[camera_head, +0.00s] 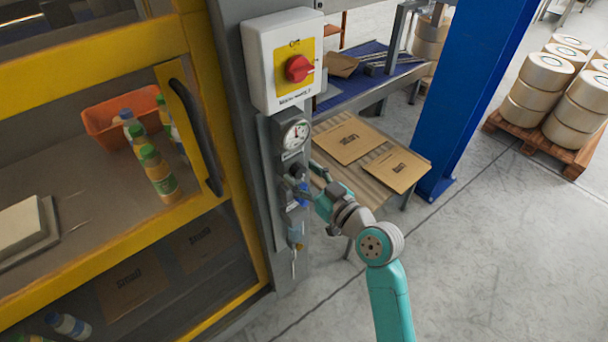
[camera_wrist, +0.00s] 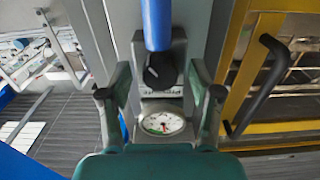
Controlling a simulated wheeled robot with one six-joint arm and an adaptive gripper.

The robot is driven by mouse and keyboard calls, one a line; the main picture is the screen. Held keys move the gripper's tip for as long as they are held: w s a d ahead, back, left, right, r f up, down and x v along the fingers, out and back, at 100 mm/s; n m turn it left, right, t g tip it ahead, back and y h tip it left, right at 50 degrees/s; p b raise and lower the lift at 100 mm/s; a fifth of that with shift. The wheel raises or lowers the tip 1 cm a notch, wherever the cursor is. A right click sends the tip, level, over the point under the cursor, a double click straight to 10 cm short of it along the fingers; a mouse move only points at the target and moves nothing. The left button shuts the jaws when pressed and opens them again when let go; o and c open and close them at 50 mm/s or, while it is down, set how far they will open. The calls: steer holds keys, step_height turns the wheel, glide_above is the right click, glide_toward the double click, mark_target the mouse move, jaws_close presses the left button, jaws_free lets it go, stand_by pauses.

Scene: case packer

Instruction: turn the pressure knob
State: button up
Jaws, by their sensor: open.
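The pressure knob (camera_wrist: 160,71) is a round black knob on a grey regulator, seen in the wrist view between my open fingers and a little beyond them. A blue cylinder (camera_wrist: 156,22) adjoins it, and a round white pressure gauge (camera_wrist: 162,123) sits on the other side. In the head view the gauge (camera_head: 295,135) is on the grey post, above the regulator. My gripper (camera_wrist: 160,95) is open with one finger on each side of the knob's line. In the head view my gripper (camera_head: 306,180) is close to the regulator and partly hides the knob. I cannot tell contact.
A white switch box with a red rotary switch (camera_head: 299,68) is above the gauge. A yellow-framed door with a black handle (camera_head: 197,136) stands left of the post. A table with cardboard sheets (camera_head: 350,139) and a blue column (camera_head: 472,95) are to the right.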

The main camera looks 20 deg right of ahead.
steer(key=c, duration=1.1)
steer(key=shift+m, duration=2.2)
steer(key=shift+c, duration=0.2)
steer(key=o, duration=1.1)
steer(key=shift+o, duration=0.2)
steer(key=shift+s, duration=0.1)
steer(key=v, duration=1.2)
